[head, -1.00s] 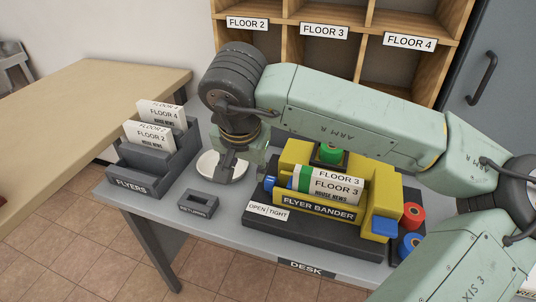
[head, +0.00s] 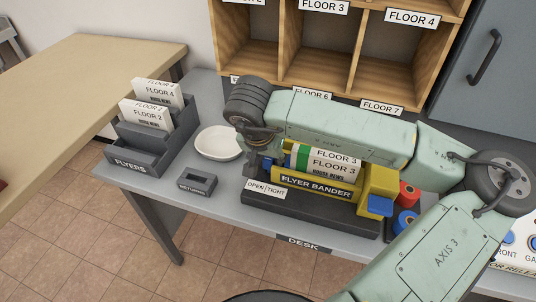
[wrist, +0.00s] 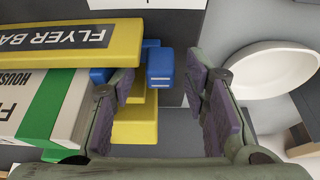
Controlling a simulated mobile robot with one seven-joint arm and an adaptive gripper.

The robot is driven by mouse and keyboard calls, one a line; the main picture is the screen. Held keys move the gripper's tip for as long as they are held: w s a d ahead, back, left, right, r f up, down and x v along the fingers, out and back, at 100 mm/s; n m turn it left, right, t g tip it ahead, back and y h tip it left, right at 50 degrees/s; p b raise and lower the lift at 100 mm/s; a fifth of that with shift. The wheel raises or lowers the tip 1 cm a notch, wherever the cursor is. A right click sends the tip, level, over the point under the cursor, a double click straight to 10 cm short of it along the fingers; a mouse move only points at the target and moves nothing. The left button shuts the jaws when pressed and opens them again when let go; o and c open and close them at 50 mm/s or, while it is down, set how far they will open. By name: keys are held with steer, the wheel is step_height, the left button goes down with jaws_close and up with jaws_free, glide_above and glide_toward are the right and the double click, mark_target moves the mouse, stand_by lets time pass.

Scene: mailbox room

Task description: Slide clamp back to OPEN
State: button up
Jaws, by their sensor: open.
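The yellow flyer bander (head: 315,195) stands on its dark base on the desk, with a green-banded stack of FLOOR 3 flyers (head: 325,163) in it. An OPEN | TIGHT label (head: 265,188) sits at the base's left end. In the wrist view, a blue block with a white line (wrist: 160,68), apparently the clamp, shows beside the yellow bander wall (wrist: 70,42). My gripper (head: 259,168) is over the bander's left end, and in the wrist view its open fingers (wrist: 164,90) lie either side of the block's line, apart from it. My gripper largely hides the clamp in the head view.
A white bowl (head: 218,143) stands close left of my gripper. A RETURNS tray (head: 197,182) and a FLYERS rack (head: 150,140) are farther left. Red (head: 409,194) and blue (head: 405,222) rolls sit right of the bander. Wooden pigeonholes (head: 330,70) rise behind.

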steer(key=shift+c, duration=0.6)
jaws_close()
stand_by(0.3)
